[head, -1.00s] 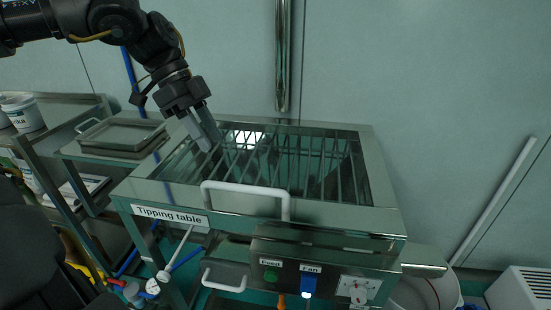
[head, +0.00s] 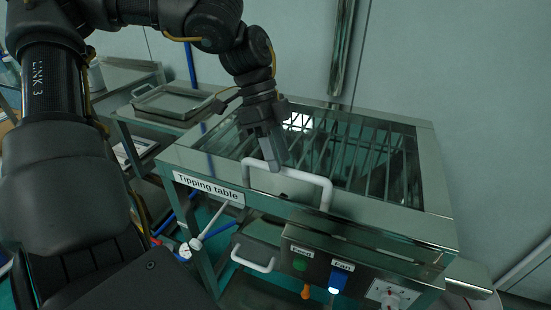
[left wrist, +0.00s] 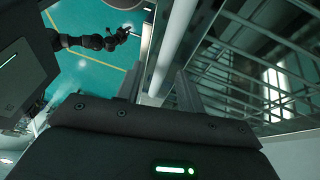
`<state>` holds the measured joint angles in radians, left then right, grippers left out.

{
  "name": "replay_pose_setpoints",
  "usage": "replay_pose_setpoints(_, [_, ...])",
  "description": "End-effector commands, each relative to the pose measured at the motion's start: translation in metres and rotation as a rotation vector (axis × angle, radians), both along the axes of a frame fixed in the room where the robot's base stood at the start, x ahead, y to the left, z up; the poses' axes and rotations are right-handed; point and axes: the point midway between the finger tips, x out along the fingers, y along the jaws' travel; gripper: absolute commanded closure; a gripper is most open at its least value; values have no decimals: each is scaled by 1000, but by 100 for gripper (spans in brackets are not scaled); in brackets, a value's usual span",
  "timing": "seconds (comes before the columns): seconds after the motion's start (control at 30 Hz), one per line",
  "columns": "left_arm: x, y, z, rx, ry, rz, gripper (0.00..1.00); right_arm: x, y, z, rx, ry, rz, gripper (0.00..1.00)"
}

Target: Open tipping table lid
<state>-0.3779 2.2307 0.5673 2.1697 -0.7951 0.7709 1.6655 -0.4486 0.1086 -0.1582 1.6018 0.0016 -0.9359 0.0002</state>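The tipping table (head: 400,215) is a steel box with a lid (head: 345,150) showing bars under a clear, reflective top; the lid lies flat and shut. A white U-shaped handle (head: 315,178) stands on its front edge. My left gripper (head: 271,160) points down at the left part of the handle's top bar. In the left wrist view the handle bar (left wrist: 175,45) runs between my two spread fingers (left wrist: 164,85); contact cannot be made out. A small dark arm, likely my right one, shows in the left wrist view; its gripper (left wrist: 125,34) is too small to read.
A side table with a metal tray (head: 175,102) stands to the left. Below the lid are a lower white handle (head: 252,262) and a control panel (head: 320,262) with Feed and Fan switches. A vertical pipe (head: 342,50) runs up the wall behind.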

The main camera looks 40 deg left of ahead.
Motion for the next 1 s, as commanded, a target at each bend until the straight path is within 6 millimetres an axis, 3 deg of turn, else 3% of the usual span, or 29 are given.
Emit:
replay_pose_setpoints(0.2, [-1,-6,-15,0,1,1,62,2,1,4,0,-1,-1,64])
replay_pose_setpoints(0.47, [-1,-7,-15,0,0,2,62,2,2,5,3,-2,-1,64])
replay_pose_setpoints(0.77, [-1,-7,-15,0,1,1,99,1,1,4,3,-1,-2,64])
replay_pose_setpoints(0.97, [-2,-7,-15,0,2,0,100,1,1,4,1,0,-2,64])
replay_pose_setpoints(1.0, [-1,4,-15,-2,2,5,100,1,2,4,3,0,-3,64])
